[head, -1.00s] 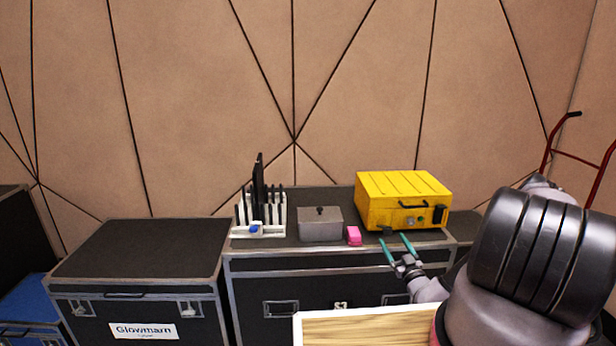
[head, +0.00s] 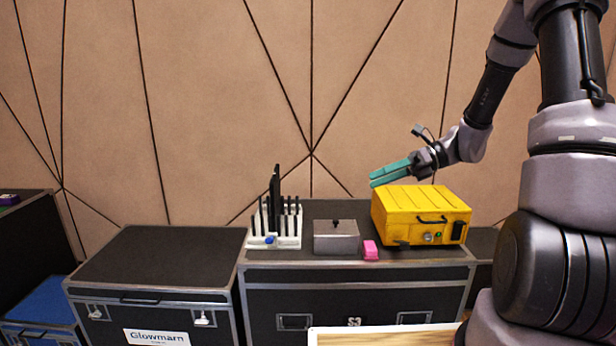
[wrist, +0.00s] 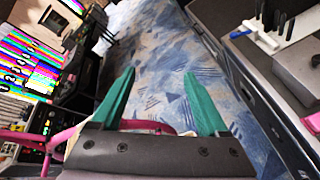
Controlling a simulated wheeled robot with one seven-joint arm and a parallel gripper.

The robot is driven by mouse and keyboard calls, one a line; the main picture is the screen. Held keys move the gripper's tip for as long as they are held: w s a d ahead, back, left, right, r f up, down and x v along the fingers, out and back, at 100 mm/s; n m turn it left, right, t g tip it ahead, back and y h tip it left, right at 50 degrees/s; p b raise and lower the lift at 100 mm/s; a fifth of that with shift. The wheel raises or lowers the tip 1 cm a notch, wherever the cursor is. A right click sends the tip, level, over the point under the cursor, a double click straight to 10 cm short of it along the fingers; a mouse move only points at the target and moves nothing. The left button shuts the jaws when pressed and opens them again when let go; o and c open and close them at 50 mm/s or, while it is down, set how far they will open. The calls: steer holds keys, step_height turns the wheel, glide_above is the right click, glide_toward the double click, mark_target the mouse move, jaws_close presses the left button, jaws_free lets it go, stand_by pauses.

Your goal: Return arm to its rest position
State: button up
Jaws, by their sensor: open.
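My gripper (head: 390,173) has teal fingers and is raised in the head view. It shows just above and behind the top of the yellow box (head: 420,203), with its fingers pointing left. My arm bends down to it from the upper right. In the wrist view my gripper (wrist: 160,95) has its two teal fingers spread apart with nothing between them. Blue patterned carpet (wrist: 160,55) lies beyond the fingers.
A black case (head: 355,275) bears a white rack (head: 289,240) with black pieces, a grey lidded box (head: 336,238), a pink block (head: 370,250) and the yellow box. Another black case (head: 150,258) stands left. A wooden board (head: 385,337) shows at the bottom.

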steer(key=s+d+r+n+t+h, duration=0.3)
steer(key=s+r+n+h, duration=0.2)
steer(key=s+r+n, duration=0.3)
steer(key=s+d+r+n+t+h, duration=0.3)
steer(key=s+r+n+h, duration=0.3)
steer(key=n, duration=0.8)
steer(key=s+r+t, duration=0.1)
steer(key=s+r, duration=0.2)
steer(key=r, duration=0.1)
steer(key=shift+d+r+t+h, duration=0.15)
steer(key=shift+d+t+h, duration=0.15)
steer(key=shift+d, duration=0.05)
